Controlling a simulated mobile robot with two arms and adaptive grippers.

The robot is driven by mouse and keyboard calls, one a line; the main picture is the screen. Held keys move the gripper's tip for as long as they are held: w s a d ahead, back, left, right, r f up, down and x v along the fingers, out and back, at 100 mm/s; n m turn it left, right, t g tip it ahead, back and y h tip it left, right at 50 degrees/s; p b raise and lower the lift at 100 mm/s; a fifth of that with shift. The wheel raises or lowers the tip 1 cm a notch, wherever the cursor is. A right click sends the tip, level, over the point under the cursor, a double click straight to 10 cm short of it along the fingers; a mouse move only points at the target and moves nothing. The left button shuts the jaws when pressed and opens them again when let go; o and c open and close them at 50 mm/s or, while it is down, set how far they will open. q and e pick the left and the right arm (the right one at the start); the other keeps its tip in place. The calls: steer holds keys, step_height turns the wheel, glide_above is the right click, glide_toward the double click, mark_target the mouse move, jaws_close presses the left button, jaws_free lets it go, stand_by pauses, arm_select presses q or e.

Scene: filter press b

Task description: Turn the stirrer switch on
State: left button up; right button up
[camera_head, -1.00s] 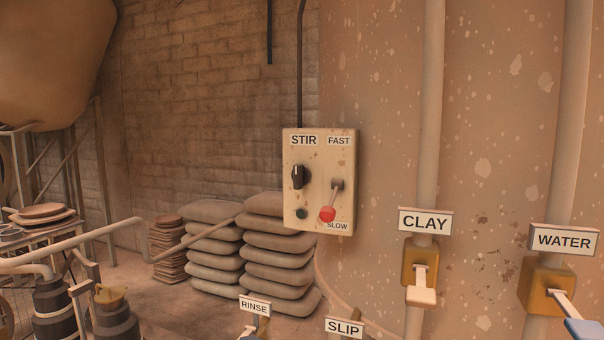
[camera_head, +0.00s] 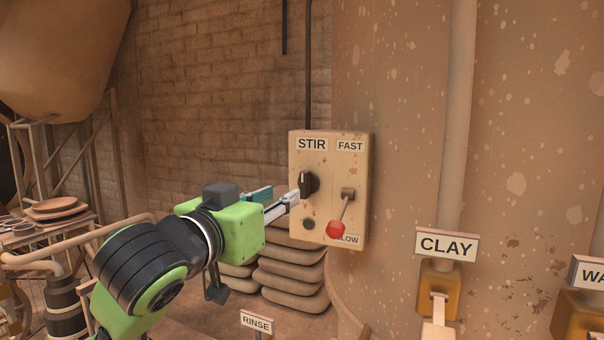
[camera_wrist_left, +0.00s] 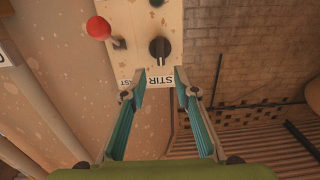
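The cream control box (camera_head: 329,225) marked STIR hangs before the big tank. Its black rotary knob (camera_head: 309,184) sits under the STIR label and also shows in the left wrist view (camera_wrist_left: 160,48). My left gripper (camera_head: 283,199) has its fingertips just left of the knob in the head view. In the left wrist view its two teal-lined fingers (camera_wrist_left: 159,94) are spread apart with nothing between them, and the knob lies beyond the tips. I cannot tell whether a fingertip touches the box. My right gripper is in neither view.
A lever with a red ball (camera_head: 335,229) sticks out right of the knob, pointing down towards SLOW. A dark round button (camera_head: 309,224) is below the knob. Stacked sacks (camera_head: 290,272) lie below the box. The CLAY valve (camera_head: 439,284) is at the right.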

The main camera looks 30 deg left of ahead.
mark_target(303, 184)
arm_select(q)
steer(key=w+p, duration=0.2)
steer(key=w, duration=0.1)
steer(key=w+p, duration=0.3)
steer(key=w, duration=0.1)
steer(key=w+p, duration=0.2)
steer(key=w, duration=0.1)
steer(key=shift+w+a+p, duration=0.2)
steer(key=shift+a+p, duration=0.1)
steer(key=shift+c, duration=0.4)
jaws_close()
